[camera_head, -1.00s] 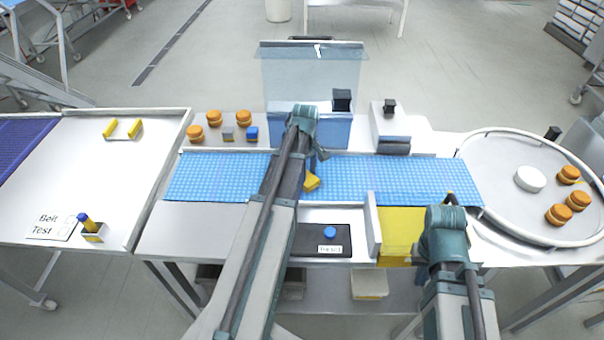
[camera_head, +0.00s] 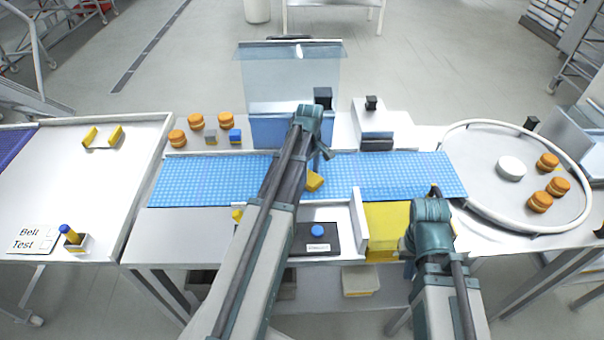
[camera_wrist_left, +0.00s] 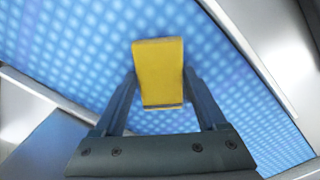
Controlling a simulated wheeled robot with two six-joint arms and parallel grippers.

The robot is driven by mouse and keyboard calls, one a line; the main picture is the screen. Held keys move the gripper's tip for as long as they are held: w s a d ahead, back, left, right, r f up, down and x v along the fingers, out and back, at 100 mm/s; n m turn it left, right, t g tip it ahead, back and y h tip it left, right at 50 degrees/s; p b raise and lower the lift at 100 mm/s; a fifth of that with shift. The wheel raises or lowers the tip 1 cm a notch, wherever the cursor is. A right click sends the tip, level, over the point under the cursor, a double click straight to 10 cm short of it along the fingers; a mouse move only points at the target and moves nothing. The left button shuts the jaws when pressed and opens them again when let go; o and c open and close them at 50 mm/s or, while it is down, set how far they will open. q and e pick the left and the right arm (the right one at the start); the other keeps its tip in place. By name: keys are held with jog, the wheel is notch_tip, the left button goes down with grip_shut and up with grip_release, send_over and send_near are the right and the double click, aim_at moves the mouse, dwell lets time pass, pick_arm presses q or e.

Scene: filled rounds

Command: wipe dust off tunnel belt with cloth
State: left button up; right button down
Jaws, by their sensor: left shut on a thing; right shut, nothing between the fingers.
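The blue gridded belt (camera_head: 220,180) runs left to right across the table. The tunnel (camera_head: 290,75), with its clear panel and blue lower part, stands at the belt's far edge. My left gripper (camera_head: 318,172) is shut on a yellow cloth (camera_head: 314,182), shaped like a folded pad. In the left wrist view the cloth (camera_wrist_left: 158,72) sits between the fingers over the belt (camera_wrist_left: 80,50); I cannot tell whether it touches. No dust can be made out.
A round turntable (camera_head: 490,190) at right holds more rounds and a white disc (camera_head: 511,169). A blue button (camera_head: 317,230) lies in front. The left tabletop (camera_head: 90,190) is mostly bare.

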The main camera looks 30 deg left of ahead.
pick_arm(q)
jog(key=shift+w+d, duration=0.45)
jog(key=shift+d, duration=0.3)
jog(key=shift+f, duration=0.1)
jog(key=shift+s, duration=0.1)
jog(key=shift+a, duration=0.1)
jog(key=shift+s+a, duration=0.6)
jog(key=shift+a, duration=0.4)
jog(key=shift+s+a, duration=0.35)
jog(key=shift+a, duration=0.4)
jog(key=shift+s+a, duration=0.5)
jog(key=shift+a, duration=0.35)
jog(key=shift+s+a, duration=0.5)
jog(key=shift+a, duration=0.35)
